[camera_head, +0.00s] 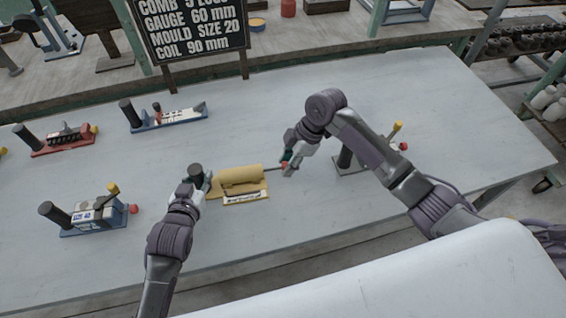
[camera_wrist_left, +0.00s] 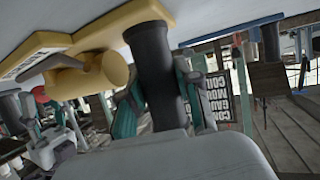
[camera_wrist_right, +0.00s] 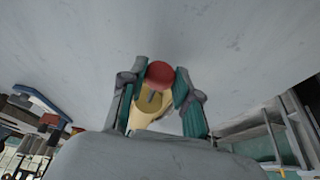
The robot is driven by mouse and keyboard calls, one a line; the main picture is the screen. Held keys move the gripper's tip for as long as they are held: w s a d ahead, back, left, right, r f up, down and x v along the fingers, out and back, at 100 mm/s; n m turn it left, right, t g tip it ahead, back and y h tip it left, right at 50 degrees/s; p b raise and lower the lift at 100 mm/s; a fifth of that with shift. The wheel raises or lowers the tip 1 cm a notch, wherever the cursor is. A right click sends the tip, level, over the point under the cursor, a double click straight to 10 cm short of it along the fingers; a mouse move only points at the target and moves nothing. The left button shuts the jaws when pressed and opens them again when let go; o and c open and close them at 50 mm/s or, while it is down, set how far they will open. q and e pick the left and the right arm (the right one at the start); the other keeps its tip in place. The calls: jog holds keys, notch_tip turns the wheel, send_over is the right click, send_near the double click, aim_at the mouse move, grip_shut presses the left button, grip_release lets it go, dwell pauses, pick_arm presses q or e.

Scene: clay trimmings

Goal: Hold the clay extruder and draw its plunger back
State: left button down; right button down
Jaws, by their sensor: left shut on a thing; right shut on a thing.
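The clay extruder has a yellow barrel (camera_head: 240,175) on a yellow base, with a dark upright post (camera_head: 195,170) at its left end. My left gripper (camera_head: 197,182) is shut on that post; in the left wrist view the post (camera_wrist_left: 155,60) stands between the teal fingers. A thin plunger rod (camera_head: 274,169) shows between the barrel's right end and my right gripper (camera_head: 288,166). My right gripper is shut on the red plunger knob (camera_wrist_right: 160,74), seen between its fingers in the right wrist view. The barrel's far end shows behind the knob.
Similar devices stand around: a blue-based one (camera_head: 92,216) at left, a red-based one (camera_head: 62,139), another blue-based one (camera_head: 168,118) behind, and one (camera_head: 346,160) partly hidden by my right arm. A dark sign (camera_head: 192,28) stands at the back. The grey table (camera_head: 450,130) is clear at right.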

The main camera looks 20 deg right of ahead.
pick_arm(q)
jog(key=shift+a+f, duration=0.3)
pick_arm(e)
jog(key=shift+d, duration=0.25)
jog(key=c, duration=1.1)
grip_release()
jog(key=shift+o, duration=1.4)
pick_arm(q)
jog(key=shift+d, duration=0.1)
pick_arm(e)
jog(key=shift+a, duration=0.1)
pick_arm(q)
jog(key=shift+s+d, duration=0.1)
pick_arm(e)
jog(key=v, duration=1.2)
jog(key=shift+a, duration=0.1)
